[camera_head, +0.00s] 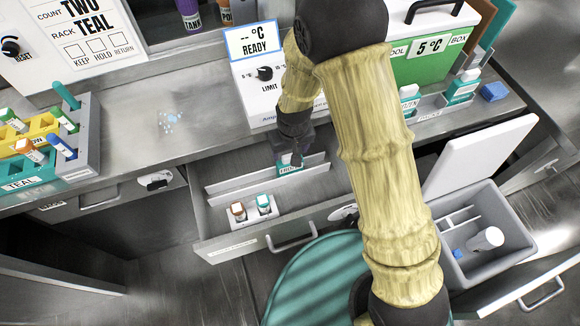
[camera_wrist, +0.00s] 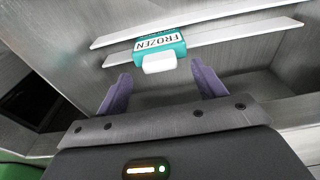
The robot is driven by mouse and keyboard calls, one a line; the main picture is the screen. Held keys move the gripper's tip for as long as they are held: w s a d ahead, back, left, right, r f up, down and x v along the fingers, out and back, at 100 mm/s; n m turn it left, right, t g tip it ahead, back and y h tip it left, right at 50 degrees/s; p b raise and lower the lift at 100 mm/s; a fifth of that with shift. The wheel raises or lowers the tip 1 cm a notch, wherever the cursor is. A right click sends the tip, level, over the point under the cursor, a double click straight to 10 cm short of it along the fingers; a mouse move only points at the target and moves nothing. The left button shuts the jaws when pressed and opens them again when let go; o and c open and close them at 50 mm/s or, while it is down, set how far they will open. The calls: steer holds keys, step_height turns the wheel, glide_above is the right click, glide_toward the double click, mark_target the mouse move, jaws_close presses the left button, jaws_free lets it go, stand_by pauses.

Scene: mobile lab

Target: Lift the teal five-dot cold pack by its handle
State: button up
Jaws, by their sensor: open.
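A teal cold pack with a white "FROZEN" label (camera_wrist: 172,42) stands in the open drawer between thin white dividers. Its white handle (camera_wrist: 158,64) points toward my gripper. The pack also shows in the head view (camera_head: 289,170), partly under my gripper (camera_head: 296,152). In the wrist view my gripper (camera_wrist: 160,72) is open, with one purple finger on each side of the handle. I see no contact between the fingers and the handle. I cannot make out dots on this pack.
The open drawer (camera_head: 228,249) also holds two small bottles (camera_head: 263,203) in a white holder. Two more teal packs (camera_head: 462,88) stand on the counter by the green cool box (camera_head: 420,68). A rack of tubes (camera_head: 84,165) is at left. An open grey bin (camera_head: 482,272) is at right.

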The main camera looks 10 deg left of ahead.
steer(key=f, duration=0.3)
steer(key=shift+w+a, duration=0.1)
steer(key=shift+w, duration=0.1)
steer(key=shift+r, duration=0.1)
jaws_close()
step_height(320, 180, up, 10)
steer(key=shift+p, duration=0.4)
stand_by(0.4)
stand_by(0.4)
